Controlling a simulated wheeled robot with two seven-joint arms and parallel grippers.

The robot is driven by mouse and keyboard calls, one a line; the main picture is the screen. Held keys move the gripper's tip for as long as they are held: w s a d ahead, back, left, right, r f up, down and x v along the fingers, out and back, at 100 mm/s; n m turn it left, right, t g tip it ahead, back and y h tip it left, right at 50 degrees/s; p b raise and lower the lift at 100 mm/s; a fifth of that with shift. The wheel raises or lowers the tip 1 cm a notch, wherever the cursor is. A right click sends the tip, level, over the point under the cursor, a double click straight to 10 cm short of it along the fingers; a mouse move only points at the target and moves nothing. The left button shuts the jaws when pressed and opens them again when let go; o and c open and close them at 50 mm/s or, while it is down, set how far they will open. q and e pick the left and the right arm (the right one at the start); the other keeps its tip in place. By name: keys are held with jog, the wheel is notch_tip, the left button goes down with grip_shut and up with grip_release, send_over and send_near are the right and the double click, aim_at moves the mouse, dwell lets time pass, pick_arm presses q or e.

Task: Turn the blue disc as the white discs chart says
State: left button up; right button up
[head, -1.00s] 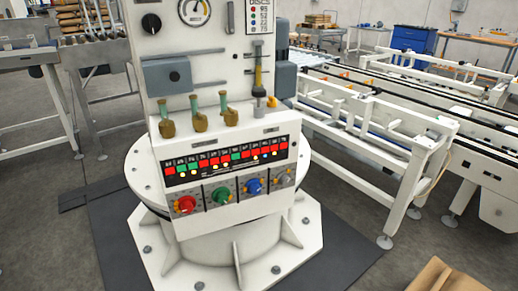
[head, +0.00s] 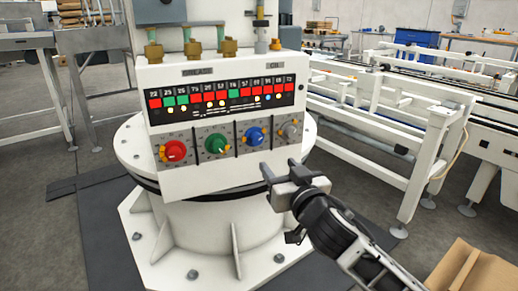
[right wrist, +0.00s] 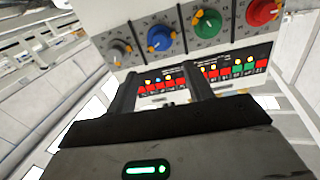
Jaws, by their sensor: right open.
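The blue disc (head: 255,136) is the third of the coloured knobs from the left on the grey dial strip of a white panel. It has a yellow-orange pointer mark, and its exact setting is too small to read. It also shows in the right wrist view (right wrist: 160,38), beyond the fingers. The white discs chart is out of view now. My right gripper (head: 281,169) is open and empty, below and right of the blue disc and apart from it. Its two fingers (right wrist: 161,88) show in the right wrist view. My left gripper is not in view.
Red (head: 174,151), green (head: 216,144) and grey (head: 290,131) knobs flank the blue disc closely. A row of red and green tiles (head: 224,93) with lamps lies above. Brass valves (head: 192,48) stand on the panel top. A white conveyor frame (head: 400,140) stands to the right.

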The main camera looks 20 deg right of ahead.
aim_at(258, 141)
jog(key=w+b, duration=0.2)
jog(key=w, duration=1.1)
jog(key=shift+w+a, duration=0.1)
jog(key=shift+w, duration=0.2)
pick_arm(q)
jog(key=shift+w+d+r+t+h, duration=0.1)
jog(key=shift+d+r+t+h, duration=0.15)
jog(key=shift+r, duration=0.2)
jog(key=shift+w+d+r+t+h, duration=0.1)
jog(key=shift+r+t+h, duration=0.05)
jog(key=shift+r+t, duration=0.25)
pick_arm(e)
jog(key=c, duration=1)
